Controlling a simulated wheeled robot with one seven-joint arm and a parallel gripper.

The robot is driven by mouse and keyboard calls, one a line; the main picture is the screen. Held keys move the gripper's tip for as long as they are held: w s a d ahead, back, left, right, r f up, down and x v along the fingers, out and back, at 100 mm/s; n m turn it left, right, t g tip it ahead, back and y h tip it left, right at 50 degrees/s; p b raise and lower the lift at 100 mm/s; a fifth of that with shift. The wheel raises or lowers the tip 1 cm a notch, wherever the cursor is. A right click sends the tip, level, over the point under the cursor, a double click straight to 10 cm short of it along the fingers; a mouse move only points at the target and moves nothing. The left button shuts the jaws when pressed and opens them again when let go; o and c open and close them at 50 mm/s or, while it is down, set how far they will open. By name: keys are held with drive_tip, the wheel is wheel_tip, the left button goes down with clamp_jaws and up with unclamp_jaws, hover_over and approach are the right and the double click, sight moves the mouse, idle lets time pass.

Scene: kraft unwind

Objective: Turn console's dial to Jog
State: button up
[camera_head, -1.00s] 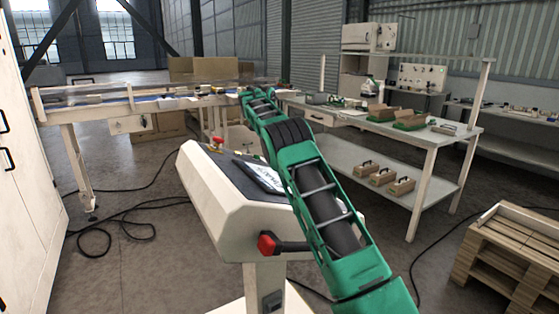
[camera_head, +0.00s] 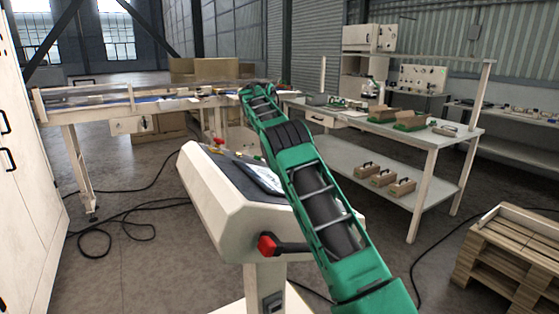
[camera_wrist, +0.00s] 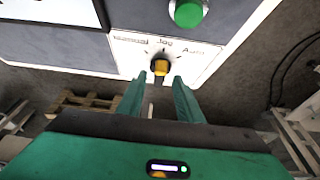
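The console (camera_head: 225,205) stands in front of me in the head view, with a sloped dark top. The plate reads Manual at left, Jog above the dial and Auto at right. Which label the dial points at is not clear. My gripper (camera_wrist: 160,80) is open, with one green fingertip on each side of the dial and small gaps showing between. In the head view my arm hides the gripper and dial.
A green button (camera_wrist: 188,12) sits just above the label plate. A red-ended handle (camera_head: 268,245) sticks out at the console's front. A workbench (camera_head: 430,140) stands at right, wooden pallets (camera_head: 510,262) at lower right, and a white cabinet (camera_head: 28,180) at left. Cables lie on the floor.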

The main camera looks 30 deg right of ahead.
drive_tip(key=shift+w+v, duration=0.2)
drive_tip(key=shift+v, duration=1.35)
drive_tip(key=shift+w+v, duration=0.15)
drive_tip(key=shift+v, duration=1.35)
drive_tip(key=shift+s+d+r, duration=0.25)
drive_tip(key=s+d+r+n+y, duration=0.1)
drive_tip(key=s+d+r+n, duration=0.15)
drive_tip(key=s, duration=1.05)
drive_tip(key=s+d+r+n+y, duration=0.1)
drive_tip(key=s+d+r, duration=0.2)
drive_tip(key=s, duration=0.9)
drive_tip(key=s+a+f+n, duration=0.2)
drive_tip(key=s+a+f, duration=0.3)
drive_tip(key=s, duration=0.6)
drive_tip(key=s+a+f+n+y, duration=0.1)
drive_tip(key=s+a+f+n, duration=0.2)
drive_tip(key=s, duration=0.9)
drive_tip(key=s+a+f+n, duration=0.2)
drive_tip(key=s+a+f, duration=0.4)
drive_tip(key=s, duration=0.6)
wheel_tip(320, 180, down, 2)
drive_tip(key=shift+s+a+f+n, duration=0.15)
drive_tip(key=shift+s+a+n, duration=0.05)
drive_tip(key=shift+a+n, duration=0.2)
